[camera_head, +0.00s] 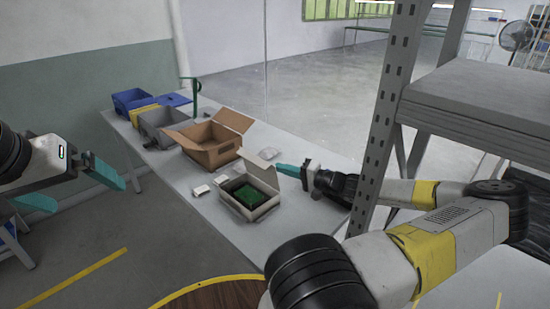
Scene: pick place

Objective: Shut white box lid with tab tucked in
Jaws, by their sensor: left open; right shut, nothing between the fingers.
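The white box (242,212) stands on the table with its lid (262,168) raised at the back. A green item (248,195) lies inside it. The tab on the lid is too small to make out clearly. My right gripper (281,168) is shut and empty, its teal fingers just right of the raised lid; I cannot tell whether they touch it. My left gripper (90,192) is open and empty, off the table's left side and far from the box.
On the table (205,232), an open cardboard box (212,152) stands behind the white box, with a grey bin (160,125) and a blue bin (128,100) further back. Small white pieces (200,190) lie to its left. A metal shelf post (387,110) rises on the right.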

